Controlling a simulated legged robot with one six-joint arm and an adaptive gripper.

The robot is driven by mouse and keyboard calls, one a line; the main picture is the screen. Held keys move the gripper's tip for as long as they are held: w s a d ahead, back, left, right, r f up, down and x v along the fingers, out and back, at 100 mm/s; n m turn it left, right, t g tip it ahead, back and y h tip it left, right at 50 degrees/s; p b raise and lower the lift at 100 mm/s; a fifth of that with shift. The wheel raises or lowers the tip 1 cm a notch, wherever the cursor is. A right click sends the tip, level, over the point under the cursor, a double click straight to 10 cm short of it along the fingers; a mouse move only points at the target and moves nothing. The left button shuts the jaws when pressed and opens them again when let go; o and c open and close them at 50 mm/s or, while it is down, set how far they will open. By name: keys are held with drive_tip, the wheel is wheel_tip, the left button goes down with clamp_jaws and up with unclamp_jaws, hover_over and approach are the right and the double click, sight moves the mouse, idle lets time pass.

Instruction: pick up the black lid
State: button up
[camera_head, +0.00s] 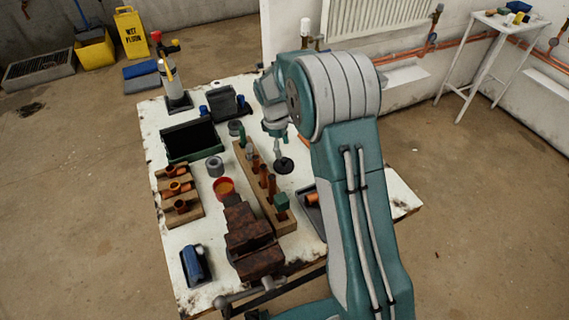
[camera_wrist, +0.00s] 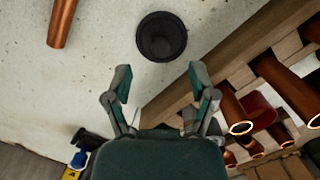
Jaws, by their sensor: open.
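The black lid (camera_head: 284,165) is a round dark piece lying on the white worktop, right of the wooden rack. In the wrist view the black lid (camera_wrist: 162,37) shows whole, with a dark round recess inside its rim. My gripper (camera_wrist: 160,78) is open and empty, its two fingers spread apart. The lid lies ahead of the fingertips and roughly centred between them, not in their grasp. In the head view my gripper (camera_head: 278,150) hangs above the table just by the lid, partly hidden by my arm.
The wooden rack (camera_head: 262,200) holding copper pipes and tools stands close left of the lid; it shows on the right in the wrist view (camera_wrist: 215,55). A copper pipe (camera_wrist: 61,22) lies nearby.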

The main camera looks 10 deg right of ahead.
sight(283, 159)
drive_tip(key=f, duration=0.5)
drive_tip(key=shift+s+d+f, duration=0.1)
drive_tip(key=shift+s, duration=0.1)
drive_tip(key=shift+d+f, duration=0.1)
drive_tip(key=shift+f, duration=0.15)
drive_tip(key=c, duration=0.9)
